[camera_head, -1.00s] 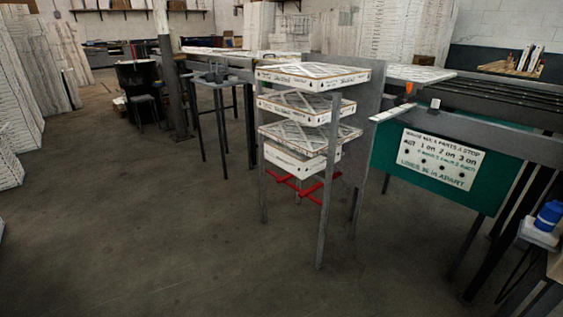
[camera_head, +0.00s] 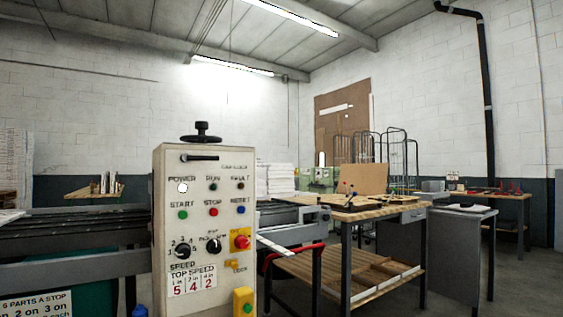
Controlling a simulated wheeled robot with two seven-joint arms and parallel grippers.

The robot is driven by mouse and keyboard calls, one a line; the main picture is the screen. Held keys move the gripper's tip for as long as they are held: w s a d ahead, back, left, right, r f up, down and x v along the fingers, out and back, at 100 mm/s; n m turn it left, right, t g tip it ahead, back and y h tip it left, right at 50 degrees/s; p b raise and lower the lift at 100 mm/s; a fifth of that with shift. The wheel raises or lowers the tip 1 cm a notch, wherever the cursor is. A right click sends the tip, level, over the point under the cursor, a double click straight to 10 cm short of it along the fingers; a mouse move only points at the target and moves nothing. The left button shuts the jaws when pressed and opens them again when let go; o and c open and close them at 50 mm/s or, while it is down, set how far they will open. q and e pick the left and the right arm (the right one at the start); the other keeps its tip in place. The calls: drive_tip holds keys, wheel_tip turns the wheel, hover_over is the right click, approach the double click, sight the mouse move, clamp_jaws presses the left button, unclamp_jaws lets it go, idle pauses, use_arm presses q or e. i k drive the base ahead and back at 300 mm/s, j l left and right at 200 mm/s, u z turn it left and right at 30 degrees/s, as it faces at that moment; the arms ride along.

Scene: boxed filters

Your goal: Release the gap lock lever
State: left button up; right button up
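A white control box (camera_head: 205,230) stands left of centre in the head view. A black horizontal lever (camera_head: 200,157) is fixed near the top of its front face, beside a small label too blurred to read surely; it may be the gap lock lever. A black handwheel or knob (camera_head: 201,132) sits on top of the box. Below are lamps, push buttons, two black rotary knobs and a red stop button on yellow (camera_head: 240,242). Neither of my grippers is in view.
A dark conveyor (camera_head: 80,236) runs behind and left of the box. A wooden-topped workbench (camera_head: 372,212) and a grey cabinet (camera_head: 460,240) stand to the right. A yellow box with a green button (camera_head: 243,302) is at the lower edge. Open floor shows at lower right.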

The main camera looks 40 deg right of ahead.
sight(185, 157)
drive_tip(key=z, duration=0.75)
